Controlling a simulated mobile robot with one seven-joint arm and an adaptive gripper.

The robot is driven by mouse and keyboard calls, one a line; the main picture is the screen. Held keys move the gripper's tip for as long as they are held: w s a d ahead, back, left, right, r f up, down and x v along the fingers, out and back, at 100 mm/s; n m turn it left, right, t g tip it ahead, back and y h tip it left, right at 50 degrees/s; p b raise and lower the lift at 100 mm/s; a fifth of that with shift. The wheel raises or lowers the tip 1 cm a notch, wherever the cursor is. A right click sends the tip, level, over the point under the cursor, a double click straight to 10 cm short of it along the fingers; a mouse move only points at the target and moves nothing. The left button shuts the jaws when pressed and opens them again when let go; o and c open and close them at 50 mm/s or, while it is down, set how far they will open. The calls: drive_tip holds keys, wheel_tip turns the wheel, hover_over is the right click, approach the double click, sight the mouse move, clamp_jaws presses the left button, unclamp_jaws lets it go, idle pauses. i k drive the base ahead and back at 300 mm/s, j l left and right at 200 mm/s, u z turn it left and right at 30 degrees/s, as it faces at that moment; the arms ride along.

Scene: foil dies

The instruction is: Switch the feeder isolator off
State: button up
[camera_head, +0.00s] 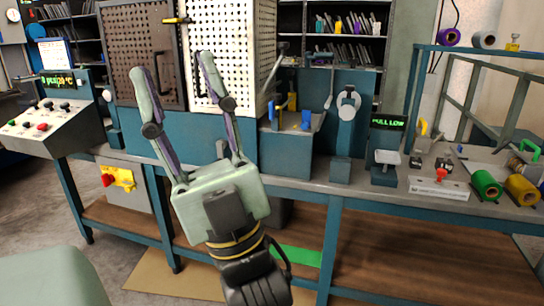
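A red rotary handle on a yellow plate (118,179) is mounted on a grey box (128,200) under the left end of the bench. It looks like the feeder isolator; its markings are too small to read. My gripper (172,64) is in the middle of the view, its two long green fingers pointing up and spread wide apart. It is open with nothing between the fingers. It is to the right of the isolator and apart from it in the picture. The isolator is not covered by my arm.
A sloped control panel (44,127) with a red button and dark knobs stands left, above the isolator. The bench (330,187) carries a perforated cabinet (218,45), a press, a "PULL LOW" display (388,122) and foil rolls (487,184). Grey floor (115,250) shows below the isolator.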

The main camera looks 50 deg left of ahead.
sight(107, 179)
drive_tip(key=u, duration=2.4)
drive_tip(key=i+j+z, duration=0.1)
drive_tip(key=z, duration=0.25)
drive_tip(key=i+j+z, duration=0.2)
drive_tip(key=z, duration=0.15)
drive_tip(key=i+j+z, duration=0.2)
drive_tip(key=z, duration=0.2)
drive_tip(key=i+j, duration=0.15)
drive_tip(key=j, duration=0.25)
drive_tip(key=i+j+z, duration=0.1)
drive_tip(key=j, duration=0.25)
drive_tip(key=i+j, duration=0.25)
drive_tip(key=j, duration=0.15)
drive_tip(key=z, duration=0.05)
